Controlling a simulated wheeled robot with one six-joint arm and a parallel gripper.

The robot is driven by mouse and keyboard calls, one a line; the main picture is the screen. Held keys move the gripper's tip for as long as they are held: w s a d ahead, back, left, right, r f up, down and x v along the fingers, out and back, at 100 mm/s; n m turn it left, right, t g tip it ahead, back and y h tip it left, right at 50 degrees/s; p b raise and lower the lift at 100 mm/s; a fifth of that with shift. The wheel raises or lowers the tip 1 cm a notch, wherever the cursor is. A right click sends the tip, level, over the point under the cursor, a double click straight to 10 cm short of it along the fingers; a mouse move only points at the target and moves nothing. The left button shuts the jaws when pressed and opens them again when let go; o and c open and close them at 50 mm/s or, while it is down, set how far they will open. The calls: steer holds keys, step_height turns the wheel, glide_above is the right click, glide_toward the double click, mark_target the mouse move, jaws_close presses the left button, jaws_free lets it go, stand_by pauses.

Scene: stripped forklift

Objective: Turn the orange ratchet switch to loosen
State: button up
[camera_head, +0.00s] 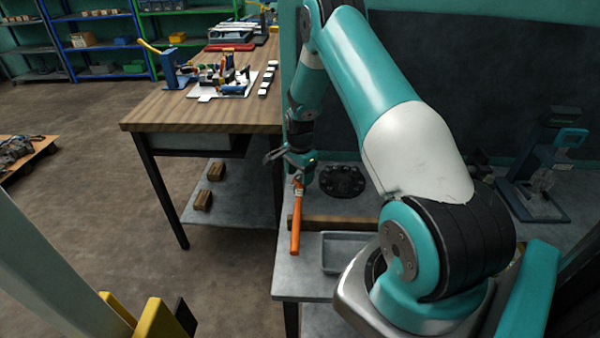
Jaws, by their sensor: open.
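The orange ratchet (295,232) is a long orange handle near the front left of the grey bench. It stands out roughly along the view direction, with its head end at the top close to my gripper. My gripper (288,160) is at the end of the teal and white arm, pointing down just above the ratchet's head. Its jaws are open. I cannot tell whether a finger touches the ratchet. The small switch on the ratchet head is too small to make out.
A black round flanged part (342,181) lies right of my gripper. A grey tray (346,252) and a wooden strip (340,222) are on the bench. A wooden table (150,112) with tools stands left. A blue and grey device (545,165) stands right.

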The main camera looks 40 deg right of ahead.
steer(key=c, duration=0.9)
steer(key=shift+n, duration=0.3)
steer(key=n+b, duration=0.1)
steer(key=n, duration=0.2)
steer(key=shift+n+b, duration=0.3)
steer(key=shift+b, duration=0.1)
steer(key=n+b, duration=0.1)
steer(key=n, duration=0.3)
steer(key=shift+n, duration=0.3)
steer(key=n+b, duration=0.1)
steer(key=n, duration=0.8)
steer(key=shift+b, duration=0.4)
